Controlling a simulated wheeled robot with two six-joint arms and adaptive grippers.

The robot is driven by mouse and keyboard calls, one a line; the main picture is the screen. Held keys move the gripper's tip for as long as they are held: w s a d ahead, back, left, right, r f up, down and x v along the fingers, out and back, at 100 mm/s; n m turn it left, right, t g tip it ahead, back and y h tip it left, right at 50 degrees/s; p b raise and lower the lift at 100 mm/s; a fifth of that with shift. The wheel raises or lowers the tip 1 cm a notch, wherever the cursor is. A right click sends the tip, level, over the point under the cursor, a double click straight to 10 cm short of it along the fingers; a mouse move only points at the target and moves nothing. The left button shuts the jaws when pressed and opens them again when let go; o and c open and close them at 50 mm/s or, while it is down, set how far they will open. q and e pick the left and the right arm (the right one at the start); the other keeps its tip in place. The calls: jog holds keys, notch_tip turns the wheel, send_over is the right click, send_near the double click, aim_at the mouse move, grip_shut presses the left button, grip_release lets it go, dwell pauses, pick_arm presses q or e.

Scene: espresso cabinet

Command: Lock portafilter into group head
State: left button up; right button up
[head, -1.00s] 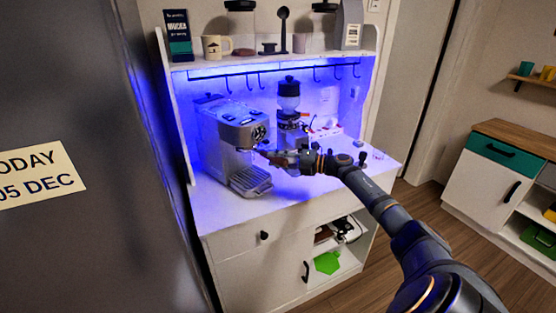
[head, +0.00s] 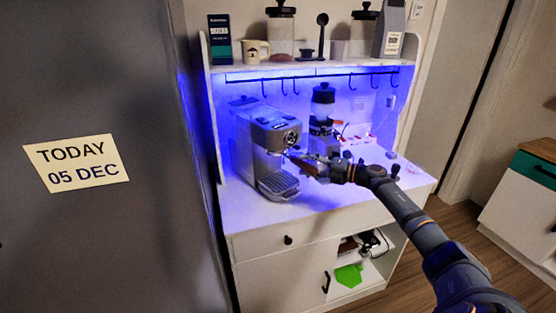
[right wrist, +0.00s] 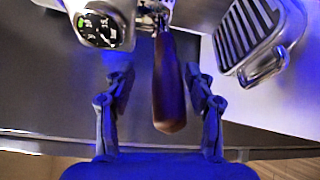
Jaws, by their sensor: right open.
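The espresso machine (head: 262,135) stands on the white counter, with its drip tray (head: 279,184) at the front. My right gripper (head: 302,160) is at the front of the machine, level with the group head area. In the right wrist view, the portafilter's brown handle (right wrist: 167,85) lies between the open fingers of my right gripper (right wrist: 158,78), with gaps on both sides. The handle's inner end meets the metal at the group head (right wrist: 152,14); whether it is locked cannot be told. The gauge (right wrist: 98,27) and the drip tray (right wrist: 248,38) flank it. My left gripper is out of view.
A grinder (head: 322,115) stands right of the machine, behind my right arm. A shelf (head: 310,68) with jars and a mug runs above, with hooks below it. A grey panel with a date sign (head: 76,163) fills the left. The counter's front right is clear.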

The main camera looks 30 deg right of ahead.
jog(key=v, duration=0.7)
jog(key=shift+s, duration=0.2)
jog(key=shift+s+d, duration=0.1)
jog(key=shift+d, duration=0.05)
